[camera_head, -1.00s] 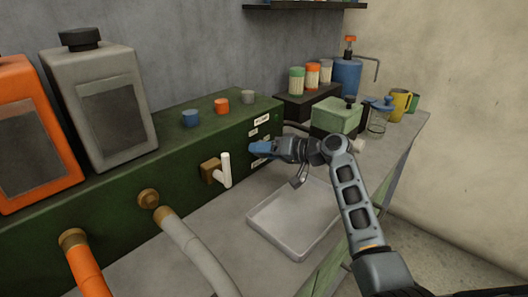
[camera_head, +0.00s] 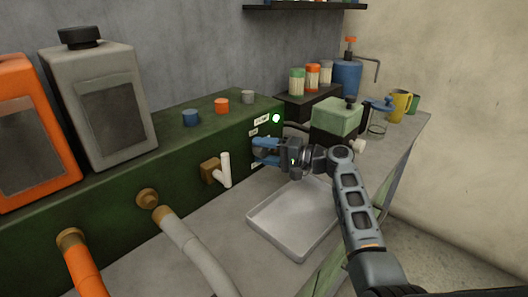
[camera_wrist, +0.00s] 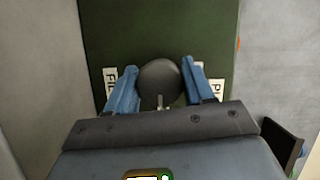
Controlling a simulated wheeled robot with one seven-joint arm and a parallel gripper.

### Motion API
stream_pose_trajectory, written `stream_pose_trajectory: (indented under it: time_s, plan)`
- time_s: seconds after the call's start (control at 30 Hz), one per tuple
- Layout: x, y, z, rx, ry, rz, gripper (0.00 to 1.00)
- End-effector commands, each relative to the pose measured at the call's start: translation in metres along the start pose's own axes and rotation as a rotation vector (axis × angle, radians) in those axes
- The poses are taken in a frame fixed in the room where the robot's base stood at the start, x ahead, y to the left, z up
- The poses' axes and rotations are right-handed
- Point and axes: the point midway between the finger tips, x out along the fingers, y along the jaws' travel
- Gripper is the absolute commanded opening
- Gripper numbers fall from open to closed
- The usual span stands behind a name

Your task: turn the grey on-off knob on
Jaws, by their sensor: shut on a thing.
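The dark grey round knob (camera_wrist: 160,80) is on the front of the green machine panel (camera_wrist: 160,30). In the wrist view it sits between the two blue fingers of my gripper (camera_wrist: 160,85), which is shut on it. A pale pointer mark (camera_wrist: 159,102) shows at the knob's lower edge. In the head view my gripper (camera_head: 260,152) is at the right end of the panel and its fingers hide most of the knob. A green lamp (camera_head: 276,118) glows at the panel's upper right corner.
A white lever (camera_head: 225,169) sticks out of the panel left of my gripper. A grey tray (camera_head: 292,222) lies on the bench below my gripper. A green-topped box (camera_head: 338,116) and a glass jar (camera_head: 377,122) stand to the right.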

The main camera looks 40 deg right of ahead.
Motion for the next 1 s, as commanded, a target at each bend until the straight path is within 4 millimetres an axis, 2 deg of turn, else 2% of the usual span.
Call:
stream_pose_trajectory:
  time_s: [0.5,0.53,0.77,1.0]
  plan:
    - [-0.0005,0.0015,0.0003,0.021,0.000,-0.006,0.22]
    - [-0.0004,0.0015,0.0003,0.021,0.000,-0.006,0.53]
    - [-0.0003,0.0009,0.0001,0.019,0.000,-0.006,0.75]
    - [-0.0007,0.0005,0.0000,0.019,0.000,-0.007,0.76]
